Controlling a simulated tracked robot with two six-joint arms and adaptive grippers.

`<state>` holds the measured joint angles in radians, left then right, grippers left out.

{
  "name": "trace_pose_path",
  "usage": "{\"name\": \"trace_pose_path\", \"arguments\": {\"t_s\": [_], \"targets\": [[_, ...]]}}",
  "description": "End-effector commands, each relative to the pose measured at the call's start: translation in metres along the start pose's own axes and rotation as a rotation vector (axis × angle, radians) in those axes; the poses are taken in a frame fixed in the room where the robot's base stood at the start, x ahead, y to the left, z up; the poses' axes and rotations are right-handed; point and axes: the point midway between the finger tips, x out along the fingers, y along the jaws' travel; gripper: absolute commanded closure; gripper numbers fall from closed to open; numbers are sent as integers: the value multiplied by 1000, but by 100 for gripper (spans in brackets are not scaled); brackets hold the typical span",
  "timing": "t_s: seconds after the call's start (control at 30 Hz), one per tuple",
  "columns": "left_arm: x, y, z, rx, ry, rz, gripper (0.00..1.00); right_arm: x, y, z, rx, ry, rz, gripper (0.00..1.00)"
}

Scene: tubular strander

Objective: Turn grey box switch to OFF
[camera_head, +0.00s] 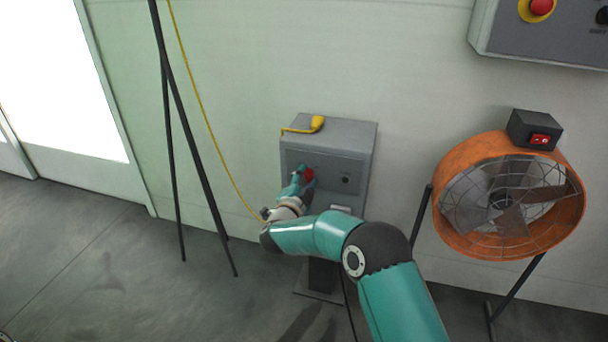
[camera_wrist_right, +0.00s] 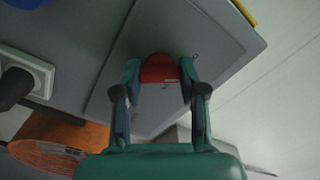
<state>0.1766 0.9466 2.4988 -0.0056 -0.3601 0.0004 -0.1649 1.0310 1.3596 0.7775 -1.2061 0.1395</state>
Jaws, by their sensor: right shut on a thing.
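The grey box (camera_head: 357,138) stands on a post against the wall in the head view. Its red switch knob (camera_head: 309,174) sits on the front panel and also shows in the right wrist view (camera_wrist_right: 159,69). My right gripper (camera_head: 304,176) is at the panel, with its two fingers on either side of the red knob, shut on it. In the right wrist view the gripper (camera_wrist_right: 159,82) has a fingertip at each side of the knob. The panel's small markings are too blurred to read.
A yellow plug with a cable (camera_head: 317,123) lies on top of the box. An orange fan (camera_head: 577,205) stands to the right, and a dark tripod stand (camera_head: 187,130) to the left. A control panel with a red button (camera_head: 541,6) hangs at upper right.

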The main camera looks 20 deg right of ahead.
Motion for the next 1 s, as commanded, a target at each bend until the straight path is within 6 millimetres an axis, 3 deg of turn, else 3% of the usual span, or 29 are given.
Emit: {"name": "trace_pose_path", "arguments": {"t_s": [0.3,0.87,0.9,1.0], "targets": [[-9,3,0,0,0,0,60,-2,1,6,-148,-15,1,94],[-10,4,0,0,0,0,60,-2,2,6,-179,-15,0,94],[-10,4,0,0,0,0,60,-2,2,6,-179,-15,0,52],[-10,4,0,0,0,0,60,-2,2,5,-177,-12,0,35]]}}
